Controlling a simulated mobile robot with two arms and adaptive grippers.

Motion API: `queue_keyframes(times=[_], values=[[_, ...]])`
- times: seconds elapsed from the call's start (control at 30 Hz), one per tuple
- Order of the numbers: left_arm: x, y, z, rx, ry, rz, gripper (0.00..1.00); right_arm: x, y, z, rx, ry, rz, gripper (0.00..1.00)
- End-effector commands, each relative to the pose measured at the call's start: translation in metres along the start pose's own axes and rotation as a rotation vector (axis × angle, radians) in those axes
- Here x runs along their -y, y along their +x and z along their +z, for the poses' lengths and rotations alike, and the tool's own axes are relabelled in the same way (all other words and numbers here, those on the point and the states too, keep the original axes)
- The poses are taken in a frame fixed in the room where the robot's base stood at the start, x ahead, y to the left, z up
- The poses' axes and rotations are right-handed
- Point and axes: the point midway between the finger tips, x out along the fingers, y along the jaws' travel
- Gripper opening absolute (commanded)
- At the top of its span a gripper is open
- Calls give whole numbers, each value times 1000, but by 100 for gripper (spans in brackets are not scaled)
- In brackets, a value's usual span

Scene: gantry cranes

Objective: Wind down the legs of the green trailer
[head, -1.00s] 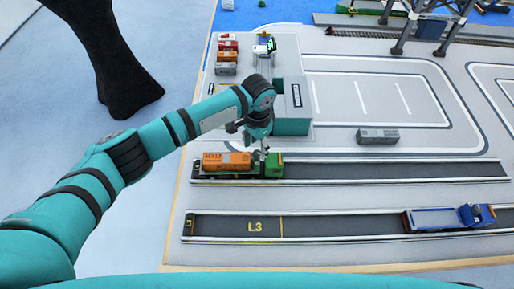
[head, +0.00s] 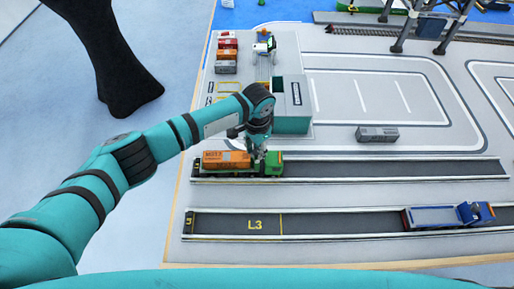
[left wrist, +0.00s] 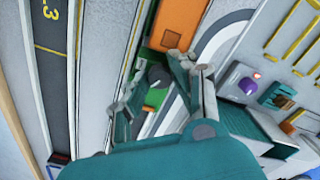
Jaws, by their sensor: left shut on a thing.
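The green truck (head: 274,164) stands at the left end of the middle lane. Behind its cab an orange container (head: 226,159) sits on the trailer. My left gripper (head: 257,155) is down at the gap between container and cab. In the left wrist view the left gripper (left wrist: 160,80) has its fingers around a small dark grey rounded part (left wrist: 158,75) beside green bodywork (left wrist: 155,98), and is shut on it. The orange container (left wrist: 178,22) lies just beyond the fingers. The trailer's legs are hidden from view. My right gripper is not in view.
A blue truck (head: 432,217) stands in the front lane, marked L3. A teal box-like building (head: 291,118) stands close behind my gripper. A grey container (head: 377,134) lies to the right. Small containers (head: 226,55) stand at the back left. The middle lane right of the cab is clear.

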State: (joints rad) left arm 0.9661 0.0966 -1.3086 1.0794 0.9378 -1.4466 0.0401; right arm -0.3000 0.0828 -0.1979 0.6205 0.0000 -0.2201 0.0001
Motion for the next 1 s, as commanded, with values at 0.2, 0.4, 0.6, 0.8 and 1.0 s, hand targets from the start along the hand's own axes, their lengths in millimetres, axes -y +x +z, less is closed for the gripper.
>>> queue_keyframes(times=[0.2, 0.4, 0.6, 0.8, 1.0], values=[[0, 0, 0, -1, 14, 0, 0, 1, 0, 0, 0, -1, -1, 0], [0, -1, -1, -2, 83, 2, 0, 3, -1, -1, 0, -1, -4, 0], [0, -1, -1, -3, 227, 6, 0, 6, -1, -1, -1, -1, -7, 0], [-1, 0, -1, -2, 413, 11, 0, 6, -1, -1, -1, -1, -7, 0], [0, 0, -1, -2, 601, 15, 0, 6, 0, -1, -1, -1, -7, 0]])
